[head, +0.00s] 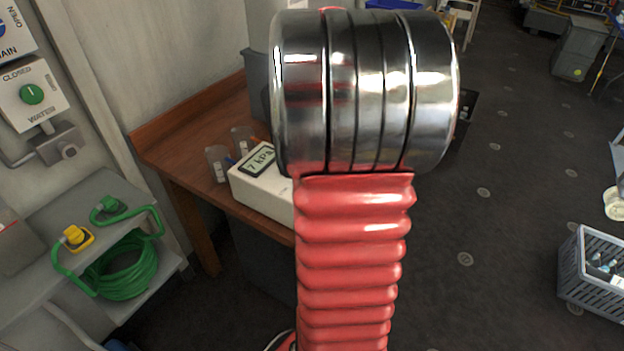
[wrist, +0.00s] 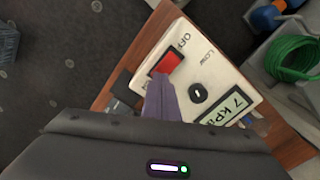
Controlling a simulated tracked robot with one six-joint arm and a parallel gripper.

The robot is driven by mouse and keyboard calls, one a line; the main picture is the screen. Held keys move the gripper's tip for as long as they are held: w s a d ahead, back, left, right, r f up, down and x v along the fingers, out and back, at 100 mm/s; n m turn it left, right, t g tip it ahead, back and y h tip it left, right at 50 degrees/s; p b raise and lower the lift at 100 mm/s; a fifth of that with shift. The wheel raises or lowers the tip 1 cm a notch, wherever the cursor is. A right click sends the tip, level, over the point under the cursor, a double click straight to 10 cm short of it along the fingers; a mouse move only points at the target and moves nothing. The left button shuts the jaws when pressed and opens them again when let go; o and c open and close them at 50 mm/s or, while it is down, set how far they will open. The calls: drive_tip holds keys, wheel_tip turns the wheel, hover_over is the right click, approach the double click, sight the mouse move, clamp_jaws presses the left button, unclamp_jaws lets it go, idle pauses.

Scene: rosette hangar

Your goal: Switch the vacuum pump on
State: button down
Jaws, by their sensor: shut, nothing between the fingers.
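The vacuum pump is a white box (head: 262,188) on the wooden table, with a display reading 7 kPa, partly hidden behind my arm in the head view. The wrist view shows its top panel (wrist: 224,72) close up, with a red switch (wrist: 166,64), lettering that reads OFF near it, a black knob (wrist: 198,92) and the word LOW. My gripper (wrist: 160,82) is shut and empty, its fingertips right at the lower edge of the red switch. I cannot tell whether they touch it. The head view does not show my gripper.
The wooden table (head: 165,133) stands against the wall, with two clear cups (head: 217,163) beside the pump. A grey shelf at left holds a coiled green hose (head: 125,268). A grey crate (head: 590,285) stands on the open dark floor at right.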

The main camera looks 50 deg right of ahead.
drive_tip(key=shift+r, duration=2.9)
drive_tip(key=shift+s+a+f+n, duration=0.15)
drive_tip(key=shift+a+f, duration=0.2)
drive_tip(key=shift+f, duration=0.25)
drive_tip(key=shift+s+a+f+n, duration=0.15)
drive_tip(key=shift+a+f, duration=0.15)
drive_tip(key=shift+f, duration=0.3)
drive_tip(key=s+a+r+n+t, duration=0.1)
drive_tip(key=a+n, duration=0.4)
drive_tip(key=a, duration=1.2)
drive_tip(key=a+r+n+t, duration=0.2)
drive_tip(key=a+n+t, duration=0.2)
drive_tip(key=a, duration=1.3)
drive_tip(key=shift+s+a+n+t, duration=0.3)
drive_tip(key=shift+s+a+n, duration=0.1)
drive_tip(key=shift+n, duration=0.3)
